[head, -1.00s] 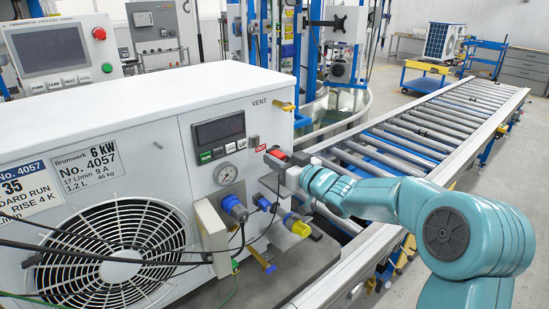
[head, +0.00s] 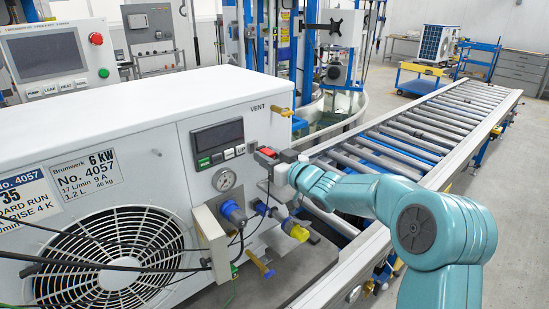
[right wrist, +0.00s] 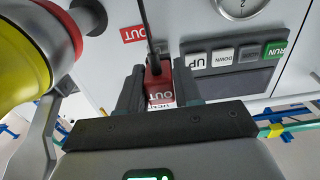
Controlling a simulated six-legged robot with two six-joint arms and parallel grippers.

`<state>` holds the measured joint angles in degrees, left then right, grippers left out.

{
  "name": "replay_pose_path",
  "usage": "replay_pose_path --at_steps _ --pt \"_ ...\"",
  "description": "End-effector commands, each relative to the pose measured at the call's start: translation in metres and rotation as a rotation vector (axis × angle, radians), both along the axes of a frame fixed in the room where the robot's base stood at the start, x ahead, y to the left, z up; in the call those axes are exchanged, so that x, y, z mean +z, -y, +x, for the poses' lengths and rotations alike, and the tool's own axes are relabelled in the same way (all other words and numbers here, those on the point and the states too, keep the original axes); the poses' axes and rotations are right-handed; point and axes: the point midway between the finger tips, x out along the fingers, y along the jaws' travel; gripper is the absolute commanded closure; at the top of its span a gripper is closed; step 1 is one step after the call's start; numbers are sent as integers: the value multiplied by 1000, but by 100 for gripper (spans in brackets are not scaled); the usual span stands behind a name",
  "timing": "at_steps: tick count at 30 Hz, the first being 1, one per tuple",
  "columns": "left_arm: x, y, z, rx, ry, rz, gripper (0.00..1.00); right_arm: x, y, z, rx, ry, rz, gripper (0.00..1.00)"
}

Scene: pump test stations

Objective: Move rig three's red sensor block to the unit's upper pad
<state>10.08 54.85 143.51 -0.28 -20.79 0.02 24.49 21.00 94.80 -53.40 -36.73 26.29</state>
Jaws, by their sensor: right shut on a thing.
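The red sensor block (head: 267,152) is held in front of the white unit's side panel (head: 208,165), right of the display. In the right wrist view the block (right wrist: 158,84) sits between the dark fingers, with a white "OUT" label and a black cable on it. My right gripper (head: 276,156) is shut on it; its fingers also show in the right wrist view (right wrist: 158,90). I cannot make out the upper pad, or whether the block touches the panel. My left gripper is not in view.
Blue and yellow connectors (head: 295,229) stick out below the block, with a pressure gauge (head: 224,180) left of them. A brass vent fitting (head: 283,112) is above. Dark cables cross the front grille. A roller conveyor (head: 410,140) runs behind my right arm.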

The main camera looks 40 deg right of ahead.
Motion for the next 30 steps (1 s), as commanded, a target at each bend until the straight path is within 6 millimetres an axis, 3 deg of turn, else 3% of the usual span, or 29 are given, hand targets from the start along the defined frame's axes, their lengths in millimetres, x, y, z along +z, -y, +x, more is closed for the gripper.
replay_pose_path --at_steps 9,30 --pt "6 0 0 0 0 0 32 0 -1 17 -1 0 0 100" --pt "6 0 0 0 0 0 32 0 -1 18 -1 0 0 100"
